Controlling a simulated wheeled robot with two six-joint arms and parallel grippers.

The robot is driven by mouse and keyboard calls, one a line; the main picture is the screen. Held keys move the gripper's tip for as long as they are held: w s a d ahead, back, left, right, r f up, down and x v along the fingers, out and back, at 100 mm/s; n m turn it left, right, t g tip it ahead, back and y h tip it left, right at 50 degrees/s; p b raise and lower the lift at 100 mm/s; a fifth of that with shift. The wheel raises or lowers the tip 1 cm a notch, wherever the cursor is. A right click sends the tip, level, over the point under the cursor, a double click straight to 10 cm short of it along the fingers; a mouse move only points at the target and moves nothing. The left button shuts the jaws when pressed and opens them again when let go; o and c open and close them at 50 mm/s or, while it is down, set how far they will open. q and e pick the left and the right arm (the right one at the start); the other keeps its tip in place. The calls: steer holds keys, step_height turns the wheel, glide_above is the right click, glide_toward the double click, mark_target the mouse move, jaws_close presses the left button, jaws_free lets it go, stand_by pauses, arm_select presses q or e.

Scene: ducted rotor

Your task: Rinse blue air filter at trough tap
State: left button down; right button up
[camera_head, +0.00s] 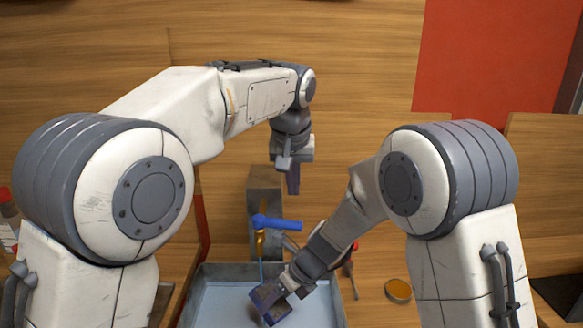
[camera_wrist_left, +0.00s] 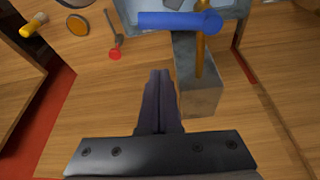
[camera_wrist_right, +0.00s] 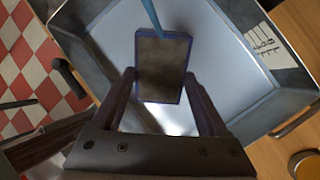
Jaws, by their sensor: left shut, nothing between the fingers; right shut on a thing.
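The air filter (camera_head: 271,303) has a blue frame and a dark, dirty-looking face. My right gripper (camera_head: 284,290) is shut on it and holds it over the pale trough (camera_head: 214,290). The filter (camera_wrist_right: 162,66) lies between the right fingers in the right wrist view. The tap has a blue lever (camera_head: 278,222) and a brass spout (camera_head: 260,243). A thin blue stream of water (camera_head: 261,270) runs down from the spout and meets the filter's upper edge in the right wrist view. My left gripper (camera_head: 292,180) is shut and empty above the lever, apart from it.
The tap stands at a grey post (camera_wrist_left: 200,88) behind the trough. A round tin with an orange top (camera_head: 398,291) and a red-handled tool (camera_head: 350,262) lie right of the trough. A bottle (camera_head: 8,218) is at the far left.

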mark_target(280, 224)
arm_select(q)
steer(key=v, duration=0.5)
step_height(280, 224, down, 11)
steer(key=m, duration=0.1)
steer(key=shift+a+r, duration=0.15)
steer(key=shift+a, duration=0.05)
stand_by(0.5)
steer(key=shift+s+a+r+m+g+h, duration=0.1)
steer(key=shift+s+m+g+h, duration=0.2)
steer(key=shift+s+m, duration=0.3)
